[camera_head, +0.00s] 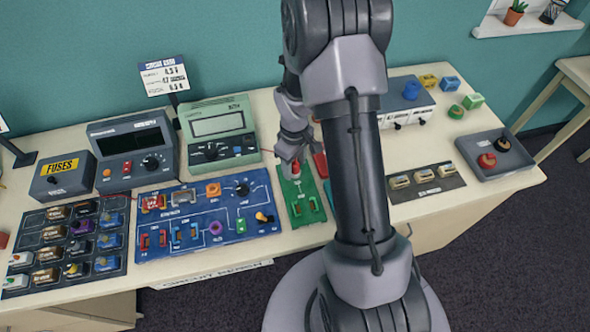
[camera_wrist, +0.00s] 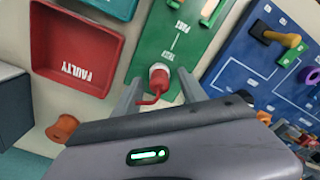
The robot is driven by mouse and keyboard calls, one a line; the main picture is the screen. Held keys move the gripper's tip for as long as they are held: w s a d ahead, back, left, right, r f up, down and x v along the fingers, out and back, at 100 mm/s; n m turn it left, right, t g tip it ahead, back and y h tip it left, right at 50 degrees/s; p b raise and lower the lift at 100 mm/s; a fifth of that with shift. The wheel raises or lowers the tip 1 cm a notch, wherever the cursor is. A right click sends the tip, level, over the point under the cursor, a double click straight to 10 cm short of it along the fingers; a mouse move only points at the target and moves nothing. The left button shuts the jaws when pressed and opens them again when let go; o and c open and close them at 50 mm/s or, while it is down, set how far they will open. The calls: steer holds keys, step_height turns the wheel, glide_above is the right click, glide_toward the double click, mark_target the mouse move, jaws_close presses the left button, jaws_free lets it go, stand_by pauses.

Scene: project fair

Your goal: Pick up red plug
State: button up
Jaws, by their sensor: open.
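The red plug (camera_wrist: 160,80) has a pale ring at one end and a thin red cord, and sits at the end of a green board (camera_wrist: 150,55) marked "TEST" and "PART". In the wrist view my gripper (camera_wrist: 158,90) is open, with one finger on each side of the plug and visible gaps between. In the head view my gripper (camera_head: 291,158) is over the far end of the green board (camera_head: 303,211), with the red plug (camera_head: 295,170) just below it. I cannot tell if the fingers reach down to plug height.
A red tray (camera_wrist: 75,45) marked "FAULTY" lies beside the green board. A blue circuit board (camera_head: 205,213) lies on the other side, with a green meter (camera_head: 218,130) behind it. An orange spool-like piece (camera_wrist: 62,128) is near the gripper.

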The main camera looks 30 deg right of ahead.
steer(key=shift+r, duration=0.1)
jaws_close()
